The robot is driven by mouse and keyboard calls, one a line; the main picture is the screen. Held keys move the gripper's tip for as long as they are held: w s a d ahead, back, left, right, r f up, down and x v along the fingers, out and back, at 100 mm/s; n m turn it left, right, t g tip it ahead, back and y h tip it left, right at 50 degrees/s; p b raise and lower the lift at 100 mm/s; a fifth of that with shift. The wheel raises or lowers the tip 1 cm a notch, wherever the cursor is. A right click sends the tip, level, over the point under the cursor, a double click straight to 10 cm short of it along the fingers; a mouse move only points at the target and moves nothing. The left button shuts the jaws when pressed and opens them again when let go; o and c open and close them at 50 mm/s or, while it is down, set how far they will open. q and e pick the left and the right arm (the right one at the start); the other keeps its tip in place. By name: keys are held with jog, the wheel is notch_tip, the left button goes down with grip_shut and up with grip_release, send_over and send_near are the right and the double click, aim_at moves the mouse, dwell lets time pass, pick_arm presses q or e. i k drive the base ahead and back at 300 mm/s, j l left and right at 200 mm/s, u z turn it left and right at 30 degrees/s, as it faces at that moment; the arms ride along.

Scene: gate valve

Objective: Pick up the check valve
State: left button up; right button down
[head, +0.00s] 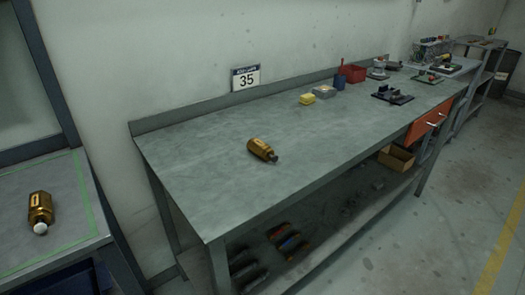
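A brass-coloured valve body (262,150) with a dark end lies on its side on the grey workbench (200,145), left of the bench's middle. A second brass-coloured valve (41,208) with a white round end lies on a separate surface at the far left, inside a green outline. I cannot tell from their looks alone which one is the check valve. Neither of my grippers is in the head view.
A lower shelf holds several dark parts and a cardboard box (396,157). The bench around the middle valve is clear.

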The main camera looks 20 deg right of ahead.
aim_at(261, 150)
jog(key=k+l+u, duration=0.1)
jog(key=l, duration=0.45)
jog(key=k+l, duration=0.1)
jog(key=l, duration=0.4)
jog(key=i+l+u, duration=0.1)
jog(key=l, duration=0.35)
jog(key=i+l+u, duration=0.1)
jog(key=l, duration=0.35)
